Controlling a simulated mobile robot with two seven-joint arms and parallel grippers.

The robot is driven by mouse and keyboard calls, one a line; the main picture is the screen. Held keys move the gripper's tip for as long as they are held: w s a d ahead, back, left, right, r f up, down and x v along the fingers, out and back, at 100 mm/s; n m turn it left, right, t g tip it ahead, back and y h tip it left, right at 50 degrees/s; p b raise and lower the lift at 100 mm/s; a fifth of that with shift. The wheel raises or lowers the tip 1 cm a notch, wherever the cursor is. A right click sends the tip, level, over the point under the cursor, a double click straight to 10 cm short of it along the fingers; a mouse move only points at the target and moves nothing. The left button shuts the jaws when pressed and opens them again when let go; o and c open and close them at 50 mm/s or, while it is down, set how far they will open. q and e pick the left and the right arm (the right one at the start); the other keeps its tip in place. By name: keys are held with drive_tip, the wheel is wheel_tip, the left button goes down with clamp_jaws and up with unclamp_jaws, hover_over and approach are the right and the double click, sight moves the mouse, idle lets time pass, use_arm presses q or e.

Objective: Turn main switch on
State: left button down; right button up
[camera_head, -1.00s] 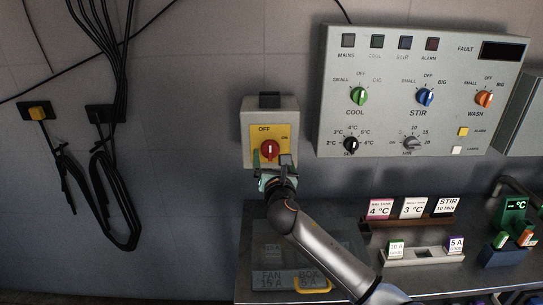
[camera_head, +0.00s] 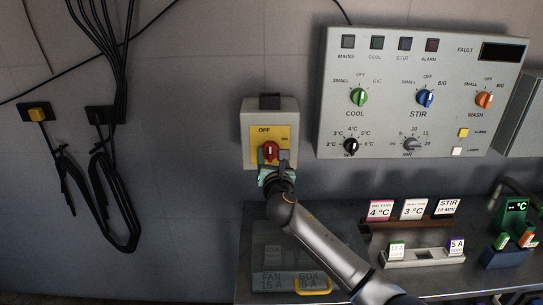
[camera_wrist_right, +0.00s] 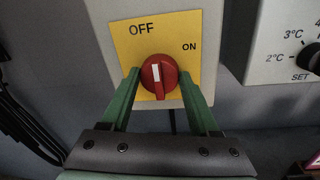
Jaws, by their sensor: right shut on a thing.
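The main switch is a red rotary knob (camera_head: 270,150) on a yellow plate (camera_wrist_right: 125,40) marked OFF and ON, on a grey wall box (camera_head: 270,103). Its white mark points up, near OFF, in the right wrist view, where the knob (camera_wrist_right: 159,72) shows between green fingers. My right gripper (camera_head: 273,160) reaches it from below, and its two fingers (camera_wrist_right: 160,88) are shut on the knob's sides. The fingertips partly cover the plate's lower part. My left gripper is not in view.
A control panel (camera_head: 420,120) with knobs and lamps is mounted right of the switch box. Below stands a dark bench (camera_head: 345,232) with label cards and small holders. Black cables (camera_head: 115,200) hang at left. The wall between cables and box is clear.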

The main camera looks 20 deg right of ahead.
drive_tip(key=c, duration=0.7)
drive_tip(key=shift+o, duration=0.2)
